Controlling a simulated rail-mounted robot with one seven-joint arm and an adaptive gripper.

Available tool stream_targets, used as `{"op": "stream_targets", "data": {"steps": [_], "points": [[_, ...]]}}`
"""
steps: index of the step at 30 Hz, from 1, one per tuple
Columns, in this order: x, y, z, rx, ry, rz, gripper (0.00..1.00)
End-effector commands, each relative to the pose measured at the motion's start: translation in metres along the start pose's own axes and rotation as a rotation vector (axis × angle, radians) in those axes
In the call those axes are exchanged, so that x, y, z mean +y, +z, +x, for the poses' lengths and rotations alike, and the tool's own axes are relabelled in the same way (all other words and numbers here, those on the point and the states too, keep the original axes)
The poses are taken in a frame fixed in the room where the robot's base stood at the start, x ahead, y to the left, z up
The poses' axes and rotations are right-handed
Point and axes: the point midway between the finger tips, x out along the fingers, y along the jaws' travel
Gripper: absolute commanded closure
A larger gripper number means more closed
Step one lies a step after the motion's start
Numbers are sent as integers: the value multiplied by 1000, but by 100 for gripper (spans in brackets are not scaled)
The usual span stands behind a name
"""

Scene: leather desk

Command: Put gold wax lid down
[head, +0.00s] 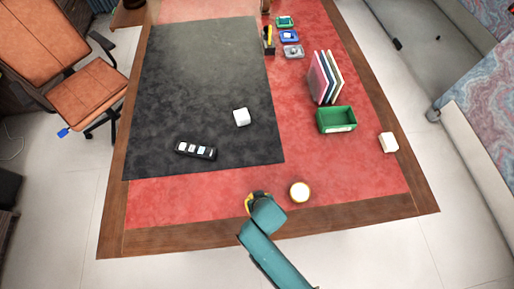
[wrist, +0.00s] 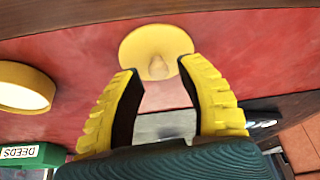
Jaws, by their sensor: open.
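The gold wax lid (wrist: 153,41) is a round gold disc with a small knob in the wrist view. It appears to lie flat, knob up, on the red leather near the wooden edge. My gripper (wrist: 158,69) is open, its two yellow fingers spread at the lid's near rim with the knob ahead between the tips. Nothing is held. In the head view my gripper (head: 257,198) is low over the front of the desk and largely hides the lid. The open wax pot (head: 300,191), gold-rimmed with a pale inside, stands just right of it; it also shows in the wrist view (wrist: 22,88).
A green box (head: 337,120) labelled DEEDS (wrist: 25,154) stands to the right, with upright books (head: 325,77) behind it. The red leather left of my gripper is clear.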

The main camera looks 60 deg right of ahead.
Motion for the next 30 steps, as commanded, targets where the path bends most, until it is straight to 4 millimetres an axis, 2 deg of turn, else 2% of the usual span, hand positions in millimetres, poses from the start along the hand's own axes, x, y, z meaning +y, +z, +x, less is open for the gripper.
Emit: {"op": "stream_targets", "data": {"steps": [6,12,16,25,26,28,29,30], "points": [[0,-1,-57,0,-1,-2,61],[0,-1,-98,0,-1,-2,61],[0,0,-109,-1,0,-1,61],[-1,-1,-111,2,-1,-1,61],[-3,-4,-112,11,-7,-4,61],[-16,-25,-122,66,-42,-20,61],[-25,-40,-129,105,-68,-33,61],[-42,-64,-143,175,-112,-56,61]]}}
